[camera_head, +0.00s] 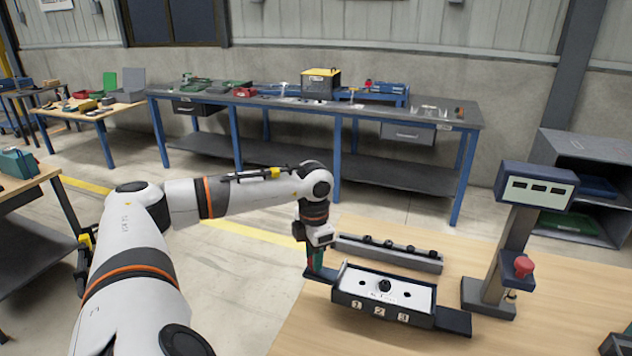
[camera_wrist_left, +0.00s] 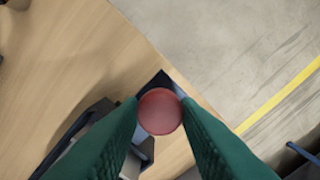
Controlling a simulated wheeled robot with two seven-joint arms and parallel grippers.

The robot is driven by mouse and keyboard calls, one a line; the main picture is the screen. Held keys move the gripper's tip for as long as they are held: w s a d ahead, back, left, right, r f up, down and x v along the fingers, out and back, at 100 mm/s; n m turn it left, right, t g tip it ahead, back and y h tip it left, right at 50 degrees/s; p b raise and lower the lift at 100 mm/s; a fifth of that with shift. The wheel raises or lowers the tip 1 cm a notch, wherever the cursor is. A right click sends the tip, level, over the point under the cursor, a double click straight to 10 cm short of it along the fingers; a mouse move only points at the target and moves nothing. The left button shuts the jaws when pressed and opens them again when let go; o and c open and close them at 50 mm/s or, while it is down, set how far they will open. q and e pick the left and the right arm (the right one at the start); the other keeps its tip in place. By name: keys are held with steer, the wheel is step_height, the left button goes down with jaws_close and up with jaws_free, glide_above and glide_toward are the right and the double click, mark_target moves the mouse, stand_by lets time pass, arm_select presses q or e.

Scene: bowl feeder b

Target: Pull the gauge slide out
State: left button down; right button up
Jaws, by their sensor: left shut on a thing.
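The gauge (camera_head: 385,301) is a dark box with a pale top and plates marked 1, 2 and 3 on its front. It sits on the wooden table. Its dark slide sticks out at the left end (camera_head: 321,276) and the right end (camera_head: 453,321). My left gripper (camera_head: 316,268) points down at the slide's left end. In the left wrist view, its green fingers (camera_wrist_left: 160,112) are shut on a round red knob (camera_wrist_left: 160,111), with the dark slide end (camera_wrist_left: 160,79) partly showing beyond it. My right gripper is not in view.
A dark bar with several black knobs (camera_head: 389,253) lies just behind the gauge. A stand with a display (camera_head: 537,187) and a red button (camera_head: 523,266) rises at the right. Open floor lies left of the table.

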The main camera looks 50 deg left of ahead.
arm_select(q)
steer(key=shift+a+r, duration=0.1)
steer(key=shift+a, duration=0.15)
steer(key=c, duration=1.3)
jaws_free()
steer(key=shift+o, duration=1.2)
steer(key=shift+s+a, duration=0.1)
steer(key=shift+s, duration=0.05)
steer(key=shift+r, duration=0.15)
step_height(320, 180, up, 12)
steer(key=b, duration=0.1)
steer(key=shift+f, duration=0.2)
